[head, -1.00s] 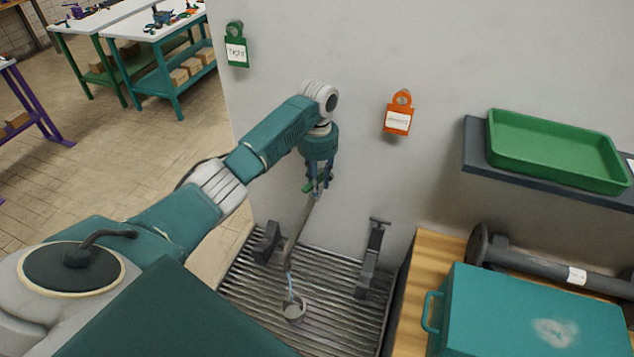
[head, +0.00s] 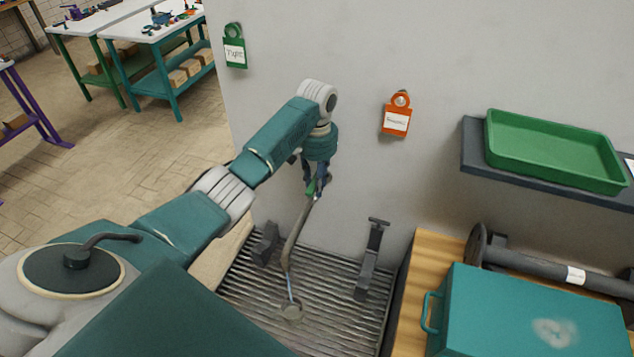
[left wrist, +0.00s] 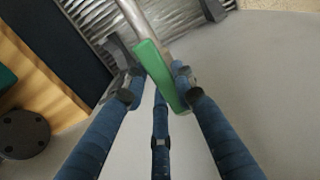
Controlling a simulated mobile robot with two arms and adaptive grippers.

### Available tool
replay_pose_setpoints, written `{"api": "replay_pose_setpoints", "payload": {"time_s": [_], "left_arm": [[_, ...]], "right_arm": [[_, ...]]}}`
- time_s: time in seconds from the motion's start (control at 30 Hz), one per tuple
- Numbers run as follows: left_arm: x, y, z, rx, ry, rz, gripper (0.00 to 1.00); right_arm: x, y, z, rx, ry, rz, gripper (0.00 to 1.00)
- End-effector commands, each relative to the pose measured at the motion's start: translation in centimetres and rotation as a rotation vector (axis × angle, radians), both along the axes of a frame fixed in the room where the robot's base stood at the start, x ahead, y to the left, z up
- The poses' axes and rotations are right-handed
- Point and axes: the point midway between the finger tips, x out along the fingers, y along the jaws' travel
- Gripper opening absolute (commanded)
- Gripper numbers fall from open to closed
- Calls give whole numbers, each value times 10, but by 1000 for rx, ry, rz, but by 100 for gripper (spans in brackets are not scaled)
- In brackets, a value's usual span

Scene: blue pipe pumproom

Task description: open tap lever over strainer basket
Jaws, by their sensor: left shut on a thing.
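The tap's green lever (left wrist: 161,76) lies between the blue fingers of my left gripper (left wrist: 158,88) in the left wrist view. In the head view my left gripper (head: 317,180) is shut on the lever high against the wall, and its fingers partly hide it. The tap's grey bent spout (head: 298,235) runs down from there. A thin pale-blue stream (head: 290,287) shows below the spout's end, falling to the small round strainer basket (head: 291,313) on the slatted grate. The basket's inside is too blurred to read. My right gripper is out of view.
The slatted drain grate (head: 335,325) has dark brackets (head: 369,262) at its back. A teal case (head: 520,310) and a dark pipe piece (head: 535,265) sit on the wooden bench to the right. A green tray (head: 555,150) is on a shelf. Tags (head: 396,118) hang on the wall.

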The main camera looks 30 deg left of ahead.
Motion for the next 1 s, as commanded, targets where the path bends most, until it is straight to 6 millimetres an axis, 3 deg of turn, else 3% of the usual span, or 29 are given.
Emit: {"api": "replay_pose_setpoints", "payload": {"time_s": [0.2, 0.23, 0.3, 0.33, 0.67, 0.83, 1.0], "left_arm": [[3, 2, 4, 2, -12, 7, 0], [3, 2, 4, 2, -12, 7, 30], [3, 2, 4, 2, -11, 6, 44], [3, 2, 4, 2, -10, 6, 46], [1, 1, 4, 0, -5, 2, 46], [2, 1, 27, 1, -8, 2, 46], [2, 1, 64, 2, -10, 4, 46]], "right_arm": [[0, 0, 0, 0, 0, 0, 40], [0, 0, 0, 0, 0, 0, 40], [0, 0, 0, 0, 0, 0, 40], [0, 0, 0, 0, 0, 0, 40], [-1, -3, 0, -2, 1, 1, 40], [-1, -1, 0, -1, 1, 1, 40], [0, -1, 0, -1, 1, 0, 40]]}}
